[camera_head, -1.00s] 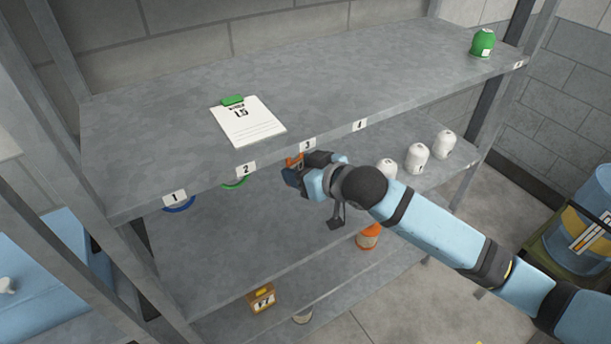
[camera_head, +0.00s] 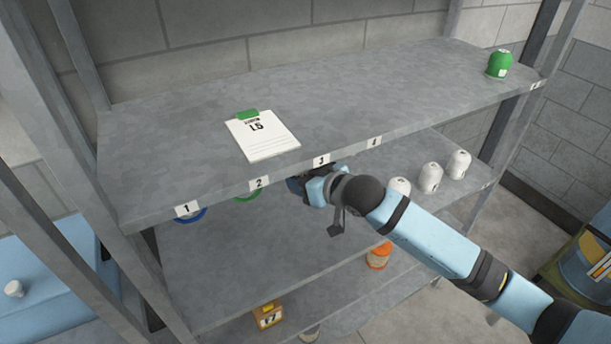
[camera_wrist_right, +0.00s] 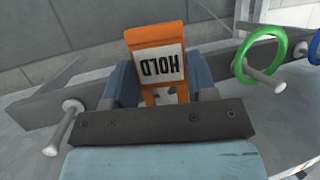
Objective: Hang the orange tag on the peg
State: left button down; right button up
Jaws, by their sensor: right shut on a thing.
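The orange tag (camera_wrist_right: 158,57), with a white panel reading HOLD upside down, is between the fingers of my right gripper (camera_wrist_right: 163,92) in the right wrist view. In the head view my right gripper (camera_head: 299,186) is at the upper shelf's front edge, just below label 3, and the tag is hidden there. A bare peg (camera_wrist_right: 65,128) sticks out at the left of the wrist view, apart from the tag. Another peg (camera_wrist_right: 263,76) carries a green ring (camera_wrist_right: 258,52). I cannot tell whether a further peg is behind the tag. My left gripper is not in view.
The upper shelf (camera_head: 350,110) has labels 1 to 4 along its front edge and holds a clipboard (camera_head: 262,138) and a green container (camera_head: 498,64). A blue ring (camera_head: 190,216) hangs under label 1. White containers (camera_head: 430,177) and an orange one (camera_head: 379,256) stand below.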

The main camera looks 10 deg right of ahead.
dwell(0.4)
jog(key=o, duration=1)
jog(key=b+v, duration=0.2)
jog(key=v, duration=1.2)
jog(key=s+f+m+h+p, duration=0.1)
jog(key=s+f, duration=0.2)
jog(key=f, duration=0.5)
jog(key=s+f+m+h+p, duration=0.1)
jog(key=s+f+m+p, duration=0.1)
jog(key=f, duration=0.5)
jog(key=s+d+f+h, duration=0.1)
jog(key=s+f, duration=0.4)
jog(key=s+d+f+h+p, duration=0.1)
jog(key=s+f, duration=0.3)
jog(key=s+d+f+m, duration=0.1)
jog(key=s+f, duration=0.4)
jog(key=shift+s+d+f+h, duration=0.3)
jog(key=shift+s+h, duration=0.05)
jog(key=shift+h, duration=0.05)
